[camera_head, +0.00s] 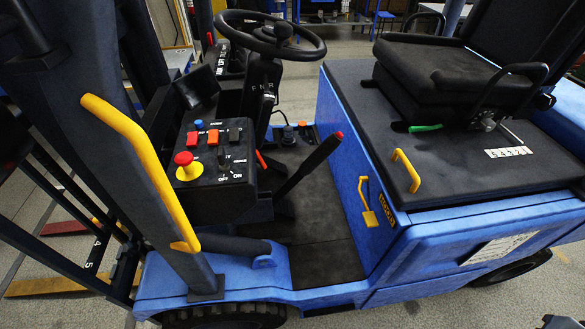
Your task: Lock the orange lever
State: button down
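A yellow-orange lever (367,205) hangs on the blue side panel below the seat, with a flat paddle at its lower end. A small red-orange stick (261,160) stands beside the control console. I cannot tell which of these is the orange lever, or whether either is locked. A long black lever (311,163) with a red tip leans up to the right from the floor beside the console.
A blue forklift fills the view, with a steering wheel (272,35), a black seat (455,75) and a control console (215,165). A yellow grab handle (150,175) stands on the left pillar. A yellow handle (405,171) sits on the hood. The footwell floor (320,245) is clear.

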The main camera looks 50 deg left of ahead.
aim_at(262, 163)
jog(key=k, duration=1.25)
jog(key=u, duration=1.95)
